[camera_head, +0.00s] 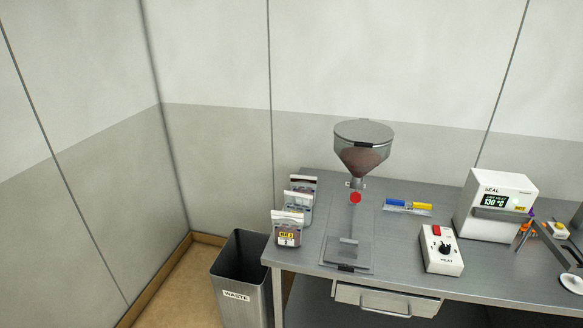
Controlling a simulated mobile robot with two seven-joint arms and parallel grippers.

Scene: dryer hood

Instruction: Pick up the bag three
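Several small bags stand upright in a row at the left end of the grey metal table. The front bag (289,234) has a white top and a dark body with a yellow and white label. The middle bag (299,208) and the back bag (303,183) are partly hidden behind it. The label numbers are too small to read surely, so I cannot tell which is bag three. Neither of my grippers shows in the head view.
A hopper (362,150) with brown contents stands right of the bags. A heat control box (441,250), a white sealer (496,205) and blue and yellow markers (408,206) lie farther right. A waste bin (241,275) stands at the table's left end. The table (390,235) has bare middle space.

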